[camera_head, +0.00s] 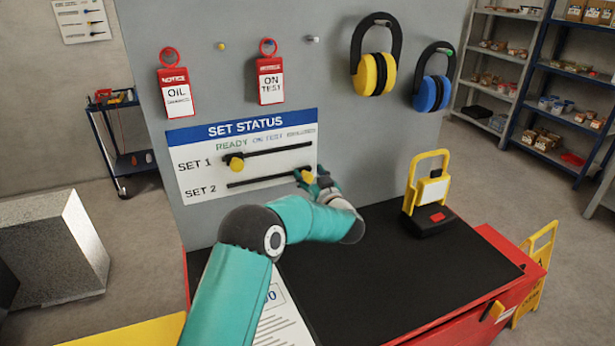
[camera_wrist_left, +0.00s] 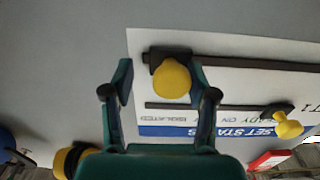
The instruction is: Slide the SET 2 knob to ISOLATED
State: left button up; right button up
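The SET STATUS board (camera_head: 245,155) is on the grey panel, with two horizontal slots. The yellow SET 2 knob (camera_head: 307,177) is at the right end of the lower slot, partly covered by my left gripper (camera_head: 318,182). In the left wrist view, turned upside down, this knob (camera_wrist_left: 172,80) sits between the open fingers, at the slot's left end near the ISOLATED print. The right-hand finger is close beside it; I cannot tell if they touch. A gap shows at the other finger. The yellow SET 1 knob (camera_head: 236,164) is farther left on the upper slot. My right gripper is not in view.
A black-topped red cabinet (camera_head: 400,270) stands below the panel, with a yellow-framed device (camera_head: 428,190) on it. Yellow (camera_head: 376,74) and blue (camera_head: 432,93) ear defenders and red tags (camera_head: 271,80) hang above. The panel right of the board is clear.

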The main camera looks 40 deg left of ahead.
pick_arm(q)
jog(key=shift+s, duration=0.25)
jog(key=shift+s+d+f, duration=0.1)
jog(key=shift+d, duration=0.3)
jog(key=v, duration=1.1)
